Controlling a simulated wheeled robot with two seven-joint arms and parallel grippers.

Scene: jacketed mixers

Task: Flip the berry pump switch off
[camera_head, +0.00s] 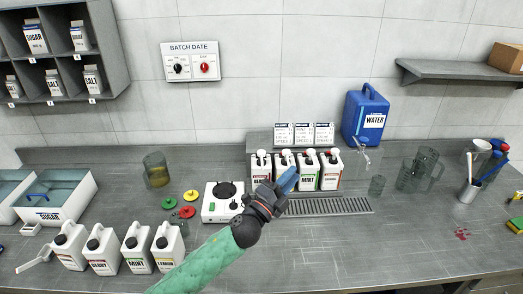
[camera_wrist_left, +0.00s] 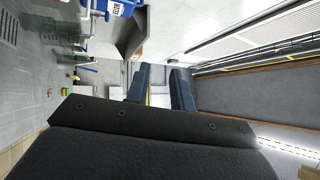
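A row of white labelled jugs stands at the back of the counter behind a drip grate. They include a left jug (camera_head: 261,168), a green-labelled MINT jug (camera_head: 308,172) and a right jug (camera_head: 331,170). The second jug (camera_head: 284,160) is partly hidden behind my gripper. I cannot tell which is berry, and no pump switch can be made out. My left gripper (camera_head: 288,180), with blue fingers, is in front of the second jug. In the left wrist view its fingers (camera_wrist_left: 158,90) are apart with nothing between them. My right gripper is not in view.
A white burner (camera_head: 221,204) is left of my arm. More white jugs (camera_head: 135,247) stand at the front left. The drip grate (camera_head: 330,206) and bare counter lie to the right. A blue water can (camera_head: 365,116) and glasses (camera_head: 425,165) are further right.

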